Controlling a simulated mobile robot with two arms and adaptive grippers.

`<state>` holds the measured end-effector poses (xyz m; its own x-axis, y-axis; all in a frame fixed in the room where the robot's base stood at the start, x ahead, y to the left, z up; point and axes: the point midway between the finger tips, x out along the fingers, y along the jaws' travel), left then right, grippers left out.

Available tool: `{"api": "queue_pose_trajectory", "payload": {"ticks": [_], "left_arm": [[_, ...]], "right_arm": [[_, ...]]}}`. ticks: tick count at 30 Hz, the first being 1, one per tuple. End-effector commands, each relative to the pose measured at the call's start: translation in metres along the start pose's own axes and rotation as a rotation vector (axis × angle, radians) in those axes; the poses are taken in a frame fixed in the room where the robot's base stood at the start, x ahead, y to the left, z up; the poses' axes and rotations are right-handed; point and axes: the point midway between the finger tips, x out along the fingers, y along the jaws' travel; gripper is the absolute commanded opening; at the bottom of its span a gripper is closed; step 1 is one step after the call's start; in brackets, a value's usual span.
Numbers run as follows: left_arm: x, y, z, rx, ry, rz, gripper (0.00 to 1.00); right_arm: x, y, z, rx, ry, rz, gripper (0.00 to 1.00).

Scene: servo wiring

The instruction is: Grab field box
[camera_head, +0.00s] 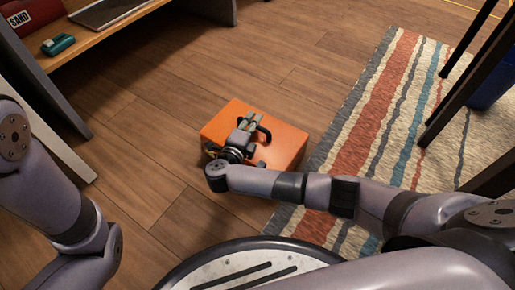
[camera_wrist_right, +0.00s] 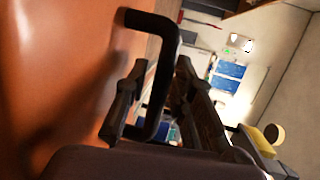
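The field box is an orange box (camera_head: 286,146) on the wooden floor in the middle of the head view, with a black handle (camera_head: 266,134) on top. My right gripper (camera_head: 254,123) is over the box top, beside the handle. In the right wrist view the orange surface (camera_wrist_right: 55,70) fills the left side.
A striped rug (camera_head: 390,110) lies right of the box. Dark furniture legs (camera_head: 470,85) and a blue bin (camera_head: 492,88) stand at the right. A wooden shelf (camera_head: 95,38) at the upper left holds a teal item (camera_head: 58,44). The floor behind the box is clear.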

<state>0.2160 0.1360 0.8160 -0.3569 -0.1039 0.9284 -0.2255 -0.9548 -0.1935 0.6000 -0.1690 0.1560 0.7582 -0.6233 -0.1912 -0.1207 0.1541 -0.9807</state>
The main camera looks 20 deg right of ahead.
Motion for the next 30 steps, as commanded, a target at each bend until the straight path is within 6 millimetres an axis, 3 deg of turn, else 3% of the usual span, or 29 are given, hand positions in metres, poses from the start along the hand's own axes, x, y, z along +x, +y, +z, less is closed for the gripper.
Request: {"api": "queue_pose_trajectory", "payload": {"ticks": [6, 16, 30], "left_arm": [[0.0005, -0.0002, -0.0005, 0.0, 0.001, 0.0, 0.32], [0.0015, -0.0005, -0.0053, 0.0, 0.011, -0.001, 0.32], [0.0012, -0.0009, -0.0036, 0.0, 0.008, -0.004, 0.32]], "right_arm": [[-0.0002, -0.0001, -0.0001, 0.0, 0.0, 0.001, 0.22], [-0.0001, 0.0001, -0.0002, -0.001, 0.0, 0.001, 0.0], [-0.0002, 0.0006, -0.0003, -0.002, 0.0, 0.002, 0.0]]}}
